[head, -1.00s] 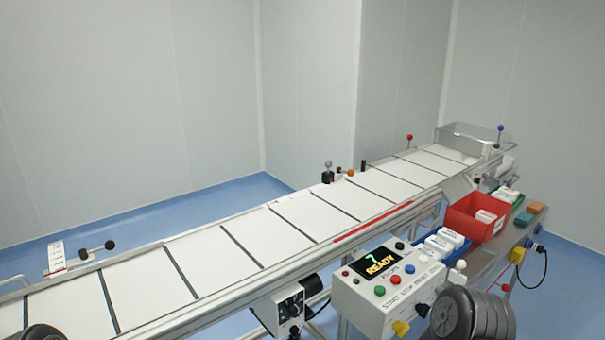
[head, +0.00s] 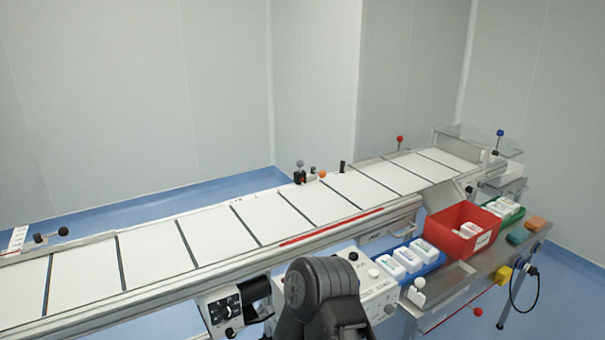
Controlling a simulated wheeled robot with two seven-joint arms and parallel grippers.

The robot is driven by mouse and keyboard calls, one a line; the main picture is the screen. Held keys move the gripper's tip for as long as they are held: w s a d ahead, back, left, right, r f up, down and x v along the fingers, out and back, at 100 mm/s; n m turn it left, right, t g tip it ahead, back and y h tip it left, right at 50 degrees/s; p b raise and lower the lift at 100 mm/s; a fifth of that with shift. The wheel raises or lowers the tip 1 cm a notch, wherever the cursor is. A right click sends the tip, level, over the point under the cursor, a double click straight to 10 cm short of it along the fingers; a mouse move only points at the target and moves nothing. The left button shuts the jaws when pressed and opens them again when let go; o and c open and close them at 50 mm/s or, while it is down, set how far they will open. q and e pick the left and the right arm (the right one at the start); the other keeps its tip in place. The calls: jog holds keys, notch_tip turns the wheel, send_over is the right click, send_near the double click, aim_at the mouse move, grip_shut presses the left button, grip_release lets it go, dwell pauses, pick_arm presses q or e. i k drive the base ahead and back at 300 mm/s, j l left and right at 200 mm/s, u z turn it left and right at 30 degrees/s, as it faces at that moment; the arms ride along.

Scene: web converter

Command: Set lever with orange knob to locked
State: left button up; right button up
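The small orange knob (head: 322,174) sits at the far edge of the conveyor, right of a dark sensor-like fitting with a grey knob (head: 299,172). Its lever arm is too small to make out, so its position cannot be read. My dark arm (head: 322,297) rises at the bottom centre, in front of the control box. It is on the near side of the conveyor, well apart from the orange knob. No fingertips of either gripper show.
The white-panelled conveyor (head: 210,233) crosses the view. My arm partly covers the control box (head: 378,285). A red bin (head: 440,231), a blue tray (head: 431,262) and a green tray (head: 516,214) stand at right. Red (head: 399,139) and blue (head: 500,132) knobs stand farther back.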

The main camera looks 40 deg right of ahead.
aim_at(323, 174)
jog(key=k+l, duration=0.2)
jog(key=l, duration=0.25)
jog(key=k+l+u, duration=0.1)
jog(key=l, duration=0.35)
jog(key=k+l, duration=0.25)
jog(key=l, duration=0.15)
jog(key=k+l+u, duration=0.1)
jog(key=l, duration=0.35)
jog(key=k+l+u, duration=0.1)
jog(key=k+l, duration=0.4)
jog(key=l, duration=0.3)
